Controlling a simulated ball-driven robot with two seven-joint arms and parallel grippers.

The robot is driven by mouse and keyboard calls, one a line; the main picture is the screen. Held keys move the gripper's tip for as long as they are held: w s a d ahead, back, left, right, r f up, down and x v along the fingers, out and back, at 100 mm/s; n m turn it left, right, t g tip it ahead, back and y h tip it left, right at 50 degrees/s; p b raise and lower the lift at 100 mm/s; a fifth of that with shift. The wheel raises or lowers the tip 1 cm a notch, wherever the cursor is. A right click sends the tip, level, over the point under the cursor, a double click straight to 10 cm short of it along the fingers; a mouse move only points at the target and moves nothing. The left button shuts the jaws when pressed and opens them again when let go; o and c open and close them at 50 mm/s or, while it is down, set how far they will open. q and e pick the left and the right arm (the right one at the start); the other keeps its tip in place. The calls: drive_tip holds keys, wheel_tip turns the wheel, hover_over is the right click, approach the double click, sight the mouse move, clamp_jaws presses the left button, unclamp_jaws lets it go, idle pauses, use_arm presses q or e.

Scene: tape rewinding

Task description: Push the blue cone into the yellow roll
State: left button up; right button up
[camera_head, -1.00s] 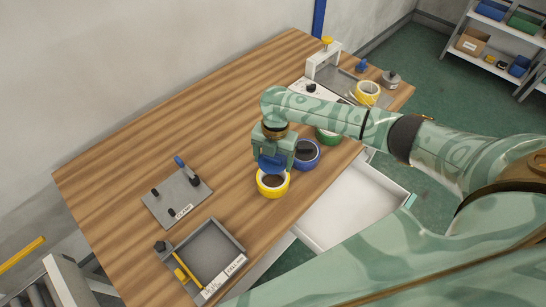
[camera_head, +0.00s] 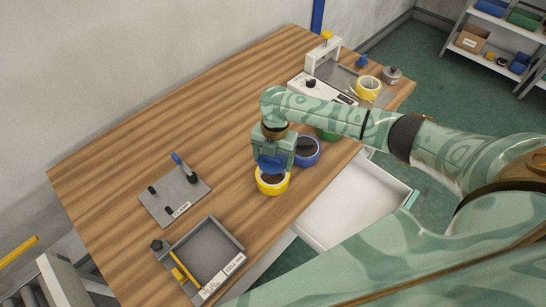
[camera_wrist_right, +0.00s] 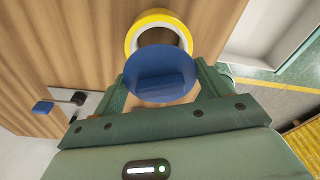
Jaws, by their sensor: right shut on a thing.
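The yellow roll (camera_head: 272,186) stands on the wooden table near its front edge, with its hole facing up. My right gripper (camera_head: 271,162) is above it, pointing down, and is shut on the blue cone (camera_head: 272,167). The right wrist view shows the cone's round blue face (camera_wrist_right: 161,76) between the two green fingers. The yellow roll (camera_wrist_right: 158,17) lies just beyond it there, its hole partly covered by the cone. I cannot tell whether the cone's tip is inside the hole. My left gripper is not in view.
A blue roll (camera_head: 307,152) stands close right of the yellow roll, with a green roll (camera_head: 327,134) behind it. A grey clamp plate (camera_head: 174,200) and a grey tray (camera_head: 208,254) are at left. A white open drawer (camera_head: 350,208) is below the front edge.

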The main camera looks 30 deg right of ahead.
sight(273, 165)
drive_tip(key=shift+f, duration=0.1)
drive_tip(key=shift+f+b, duration=0.7)
drive_tip(key=shift+f, duration=0.6)
drive_tip(key=shift+f, duration=0.15)
drive_tip(key=shift+f+b, duration=0.4)
drive_tip(key=shift+f, duration=0.3)
drive_tip(key=shift+s+f, duration=0.15)
